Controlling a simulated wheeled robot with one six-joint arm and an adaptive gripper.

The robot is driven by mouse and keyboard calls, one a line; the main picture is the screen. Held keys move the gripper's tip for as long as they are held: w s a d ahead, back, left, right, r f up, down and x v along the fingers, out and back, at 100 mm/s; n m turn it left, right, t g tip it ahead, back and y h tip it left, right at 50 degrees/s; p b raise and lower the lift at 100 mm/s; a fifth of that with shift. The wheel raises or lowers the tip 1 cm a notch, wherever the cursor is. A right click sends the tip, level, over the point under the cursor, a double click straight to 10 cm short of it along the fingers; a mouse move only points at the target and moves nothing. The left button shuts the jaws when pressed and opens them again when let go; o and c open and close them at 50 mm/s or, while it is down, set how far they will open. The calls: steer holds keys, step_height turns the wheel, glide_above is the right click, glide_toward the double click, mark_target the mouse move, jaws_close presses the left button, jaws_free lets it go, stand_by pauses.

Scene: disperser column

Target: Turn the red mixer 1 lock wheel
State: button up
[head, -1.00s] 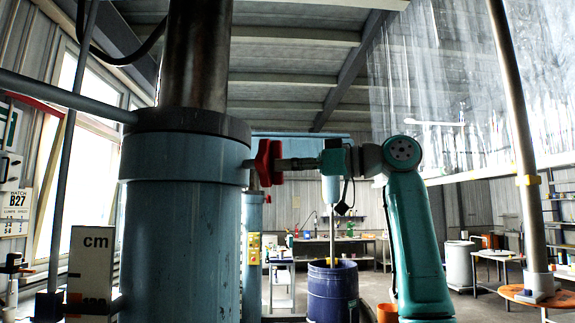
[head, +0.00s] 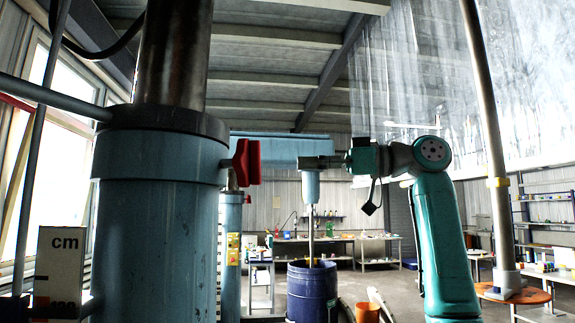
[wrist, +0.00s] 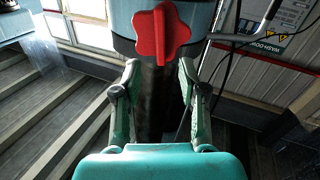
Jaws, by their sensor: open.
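The red lock wheel (head: 246,162) sits on the right side of the blue column collar (head: 160,157) in the head view. In the wrist view the red wheel (wrist: 160,34) shows face-on with rounded lobes, at the top centre beyond the fingers. My gripper (head: 312,162) is to the right of the wheel in the head view, with a clear gap between them. In the wrist view my gripper (wrist: 155,80) has its two fingers spread apart with nothing between them.
A dark blue drum (head: 312,292) with a thin shaft stands below and behind my gripper. A white cm scale (head: 58,262) is at lower left. A grey pole (head: 487,140) rises at right above an orange round table (head: 512,294). Workbenches stand farther back.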

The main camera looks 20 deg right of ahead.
steer(key=shift+v, duration=1.15)
